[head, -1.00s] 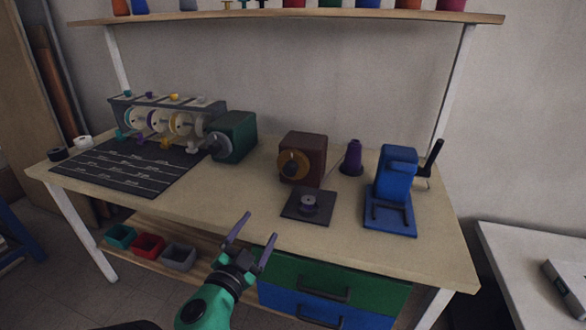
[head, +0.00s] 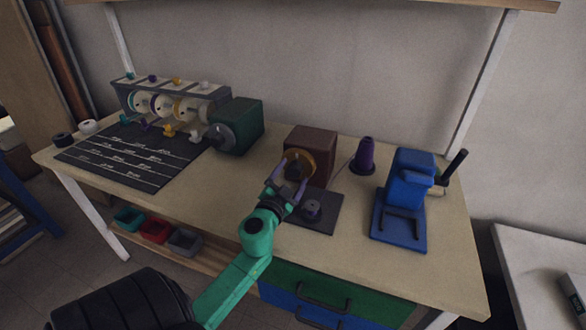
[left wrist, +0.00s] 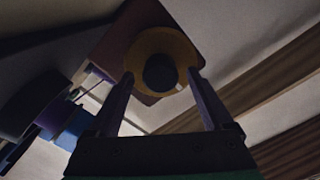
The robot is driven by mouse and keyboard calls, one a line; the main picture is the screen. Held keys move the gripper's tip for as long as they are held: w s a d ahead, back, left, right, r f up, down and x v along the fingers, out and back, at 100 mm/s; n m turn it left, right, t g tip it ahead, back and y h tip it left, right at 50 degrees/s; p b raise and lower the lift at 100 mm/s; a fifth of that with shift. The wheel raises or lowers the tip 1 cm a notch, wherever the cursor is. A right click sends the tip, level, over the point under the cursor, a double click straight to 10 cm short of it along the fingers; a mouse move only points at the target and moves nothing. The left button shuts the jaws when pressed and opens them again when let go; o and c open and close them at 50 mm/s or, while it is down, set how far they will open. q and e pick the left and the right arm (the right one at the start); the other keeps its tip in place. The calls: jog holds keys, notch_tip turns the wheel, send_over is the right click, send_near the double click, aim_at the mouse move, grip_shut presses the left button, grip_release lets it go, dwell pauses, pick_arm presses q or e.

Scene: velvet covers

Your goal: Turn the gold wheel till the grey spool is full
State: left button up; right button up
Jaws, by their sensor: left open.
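The gold wheel (head: 297,160) is on the front of a brown box (head: 322,146) on the bench. It also shows in the left wrist view (left wrist: 178,48), with a dark hub (left wrist: 160,72) at its centre. My left gripper (head: 293,164) is open, its two purple fingers pointing at the wheel, one on each side of the hub in the left wrist view. I cannot tell whether they touch it. My right gripper is not in view.
A purple thread cone (head: 365,156) stands right of the box, and a blue device with a black handle (head: 408,190) further right. A green box (head: 238,125) and a rack of spools (head: 170,104) stand left. A dark marked mat (head: 130,155) lies at the left.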

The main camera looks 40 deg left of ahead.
pick_arm(q)
jog(key=shift+w+a, duration=0.15)
jog(key=shift+w, duration=0.3)
jog(key=shift+c, duration=0.2)
grip_shut()
jog(key=shift+m, duration=0.3)
